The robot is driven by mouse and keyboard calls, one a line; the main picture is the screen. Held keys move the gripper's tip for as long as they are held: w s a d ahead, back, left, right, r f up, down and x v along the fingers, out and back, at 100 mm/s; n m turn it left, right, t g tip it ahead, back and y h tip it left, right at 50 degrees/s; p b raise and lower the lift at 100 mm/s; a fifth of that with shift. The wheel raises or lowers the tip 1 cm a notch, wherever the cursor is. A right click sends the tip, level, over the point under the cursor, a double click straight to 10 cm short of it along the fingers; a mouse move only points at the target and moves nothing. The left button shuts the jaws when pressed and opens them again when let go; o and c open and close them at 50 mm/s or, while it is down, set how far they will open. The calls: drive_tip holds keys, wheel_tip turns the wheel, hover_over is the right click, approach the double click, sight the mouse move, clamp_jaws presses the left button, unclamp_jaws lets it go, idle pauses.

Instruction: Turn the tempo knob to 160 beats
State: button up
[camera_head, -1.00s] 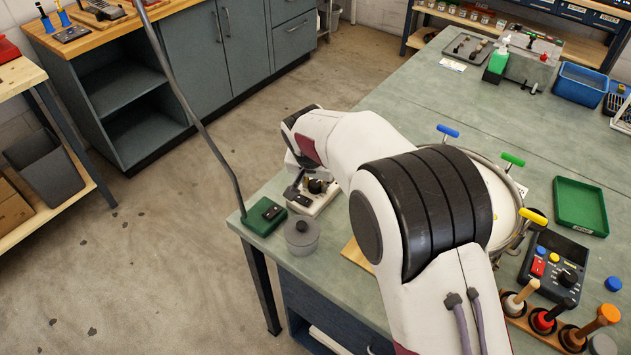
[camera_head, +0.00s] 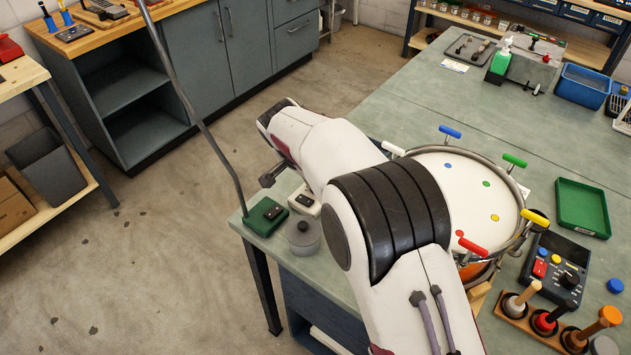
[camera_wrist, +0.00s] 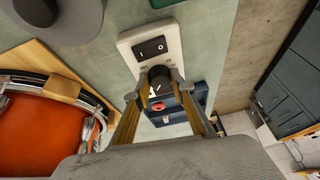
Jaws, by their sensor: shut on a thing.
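My gripper (camera_wrist: 159,92) is shut on this knob, one finger on each side. Any scale around the knob is hidden or too small to read, so its setting cannot be told. In the head view, my arm hides the knob and only the switch end of the cream box (camera_head: 304,200) shows.
A grey lidded pot (camera_head: 303,238) and a green box (camera_head: 264,217) with a bent rod stand close to the cream box at the bench corner. A drum (camera_head: 470,190) with coloured handles lies to the right. A green tray (camera_head: 582,207) is farther right.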

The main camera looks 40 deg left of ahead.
drive_tip(key=shift+f, duration=0.1)
idle(0.3)
drive_tip(key=o, duration=0.8)
drive_tip(key=shift+o, duration=0.2)
drive_tip(key=shift+v, duration=1)
drive_tip(key=v, duration=0.3)
drive_tip(key=shift+r, duration=0.2)
drive_tip(key=s, duration=1.2)
drive_tip(key=shift+d, duration=0.4)
drive_tip(key=shift+f, duration=0.15)
drive_tip(key=shift+c, duration=0.2)
